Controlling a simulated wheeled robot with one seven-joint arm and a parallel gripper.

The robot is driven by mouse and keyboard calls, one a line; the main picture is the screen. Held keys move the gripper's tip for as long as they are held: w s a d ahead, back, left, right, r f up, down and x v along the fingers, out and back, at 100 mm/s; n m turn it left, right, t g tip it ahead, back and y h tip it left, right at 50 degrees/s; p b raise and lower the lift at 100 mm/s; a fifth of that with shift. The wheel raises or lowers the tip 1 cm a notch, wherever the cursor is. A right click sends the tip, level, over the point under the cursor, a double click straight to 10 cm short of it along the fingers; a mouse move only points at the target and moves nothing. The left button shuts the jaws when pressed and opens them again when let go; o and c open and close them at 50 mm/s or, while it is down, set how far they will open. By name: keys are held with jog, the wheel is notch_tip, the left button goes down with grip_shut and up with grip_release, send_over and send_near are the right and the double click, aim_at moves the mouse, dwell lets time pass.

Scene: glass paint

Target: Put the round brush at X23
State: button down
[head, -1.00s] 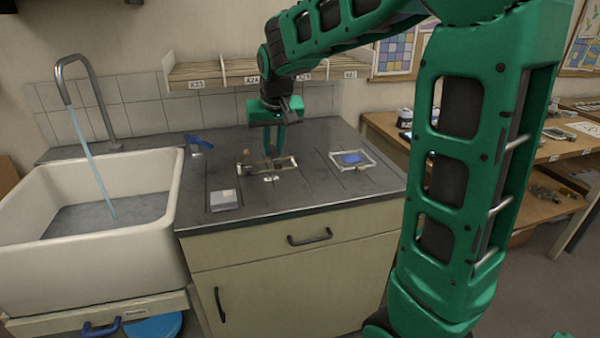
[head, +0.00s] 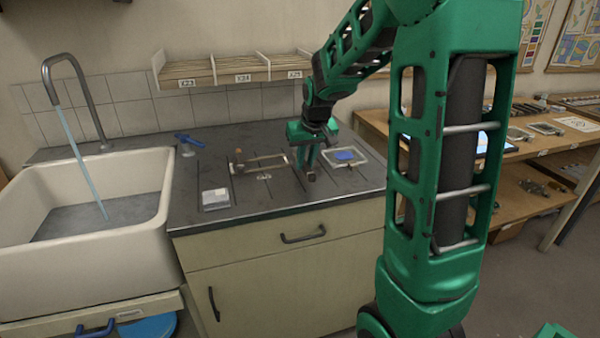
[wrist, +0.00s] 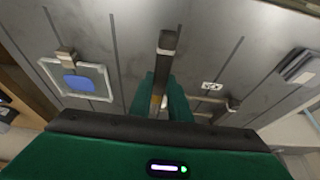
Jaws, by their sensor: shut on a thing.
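My gripper (head: 305,157) is over the counter, between the small metal rack and the framed blue piece. In the wrist view, its green fingers (wrist: 163,98) are shut on a dark, stick-like thing with a paler metal part, which I take for the round brush (wrist: 167,45). Its end shows as a small dark tip below the fingers in the head view (head: 311,175). Its bristles cannot be made out. The shelf slot labelled X23 (head: 187,83) is the left one of a wooden shelf on the wall, behind and left of my gripper.
Slots X24 (head: 243,78) and X25 (head: 293,74) lie right of X23. The counter (head: 265,200) holds the metal rack (head: 268,158), a framed blue piece (head: 358,161), a grey-white box (head: 215,207) and a blue tool (head: 188,139). A sink (head: 95,255) with running tap is left.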

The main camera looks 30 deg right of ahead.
aim_at(306, 166)
jog(key=shift+f, duration=1.6)
jog(key=c, duration=1.7)
grip_release()
jog(key=shift+f, duration=0.1)
jog(key=shift+o, duration=0.2)
